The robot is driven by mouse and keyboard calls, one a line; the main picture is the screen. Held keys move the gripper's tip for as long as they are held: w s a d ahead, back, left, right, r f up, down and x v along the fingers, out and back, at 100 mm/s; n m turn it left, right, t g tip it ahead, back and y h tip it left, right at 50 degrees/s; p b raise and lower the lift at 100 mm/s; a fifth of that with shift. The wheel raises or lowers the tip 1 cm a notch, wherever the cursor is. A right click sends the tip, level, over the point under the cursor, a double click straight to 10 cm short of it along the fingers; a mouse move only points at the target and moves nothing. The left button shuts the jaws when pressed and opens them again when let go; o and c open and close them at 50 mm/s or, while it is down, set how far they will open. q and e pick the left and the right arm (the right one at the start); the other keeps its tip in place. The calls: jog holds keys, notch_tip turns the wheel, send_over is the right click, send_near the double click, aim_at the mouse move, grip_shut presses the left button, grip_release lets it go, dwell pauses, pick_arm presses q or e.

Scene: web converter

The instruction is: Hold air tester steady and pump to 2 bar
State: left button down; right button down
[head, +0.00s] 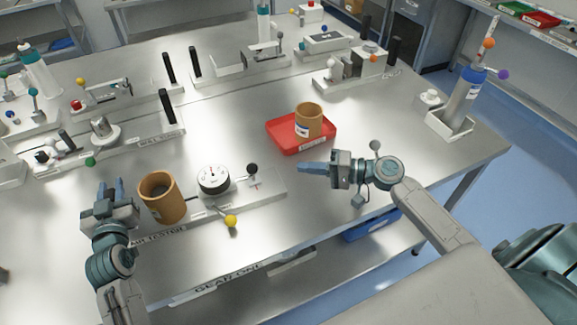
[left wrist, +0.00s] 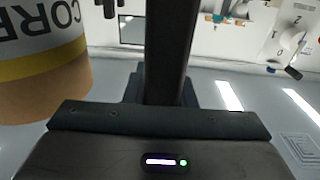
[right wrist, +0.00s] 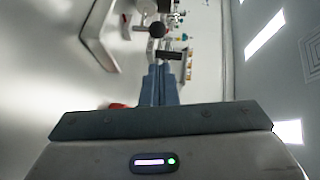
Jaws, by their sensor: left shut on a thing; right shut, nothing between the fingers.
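The air tester (head: 270,187) is a pale plate at the table's front edge. It carries a white round gauge (head: 213,179), a black ball knob (head: 252,168) on a lever and a yellow ball (head: 230,221) in front. The gauge reading is too small to tell. A brown core (head: 162,197) stands at its left end. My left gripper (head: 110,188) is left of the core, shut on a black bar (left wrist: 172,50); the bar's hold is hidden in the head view. My right gripper (head: 303,168) is shut and empty, right of the knob, pointing at it, apart from it.
A red tray (head: 278,133) holding another core (head: 308,120) lies behind my right gripper. Other stations with black posts (head: 166,106) fill the back and left of the table. A bottle stand (head: 450,125) is at the right edge. The middle is clear.

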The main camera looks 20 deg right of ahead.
pick_arm(q)
jog(key=shift+f+p, duration=0.3)
jog(key=shift+p, duration=0.15)
dwell(0.6)
jog(key=c, duration=1.4)
grip_release()
jog(key=shift+o, duration=1.4)
jog(key=shift+w+r, duration=0.1)
jog(key=shift+r, duration=0.1)
jog(key=s, duration=1.2)
jog(key=shift+a, duration=0.35)
